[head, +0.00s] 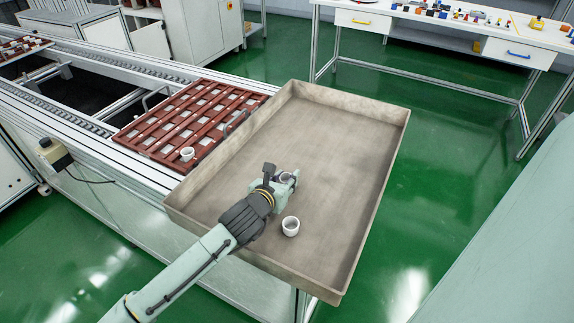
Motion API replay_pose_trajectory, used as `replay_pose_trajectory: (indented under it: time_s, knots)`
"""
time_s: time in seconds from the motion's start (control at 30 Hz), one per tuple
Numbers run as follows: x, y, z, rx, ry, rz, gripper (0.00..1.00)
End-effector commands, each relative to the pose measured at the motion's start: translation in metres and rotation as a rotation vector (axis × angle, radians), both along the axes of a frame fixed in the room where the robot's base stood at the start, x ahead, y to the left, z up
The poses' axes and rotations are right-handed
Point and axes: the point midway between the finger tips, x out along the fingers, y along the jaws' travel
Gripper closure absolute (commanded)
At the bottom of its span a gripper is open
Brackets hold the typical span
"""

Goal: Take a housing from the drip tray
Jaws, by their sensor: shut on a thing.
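The drip tray (375,180) is a large, shallow grey-brown tray with raised walls, beside the conveyor. My gripper (287,180) is over the tray's middle, shut on a small housing (285,176) that is mostly hidden by the fingers. I cannot tell whether this housing touches the tray floor. A second housing (290,226), a white round cup with a dark opening, stands upright in the tray, just below my gripper in the picture and apart from it.
A red slatted rack (165,130) with wire handles lies on the conveyor (75,95), left of the tray; a white cup (187,154) sits near its front corner. The tray's far half is bare. A workbench (470,28) with small parts stands behind, across green floor.

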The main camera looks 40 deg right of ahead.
Motion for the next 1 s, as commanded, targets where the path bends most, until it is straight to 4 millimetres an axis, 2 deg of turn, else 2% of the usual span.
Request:
replay_pose_trajectory:
  time_s: [0.1,0.33,0.43,0.8,1.0]
  knots:
    - [0.0,0.0,0.0,0.0,0.0,0.0,0.85]
    - [0.0,0.0,0.001,0.0,-0.001,0.0,0.86]
    - [0.0,0.0,0.008,0.001,-0.004,-0.001,0.86]
    - [0.0,0.0,0.078,0.001,-0.004,-0.001,0.86]
    - [0.0,-0.001,0.098,-0.001,-0.001,0.001,0.86]
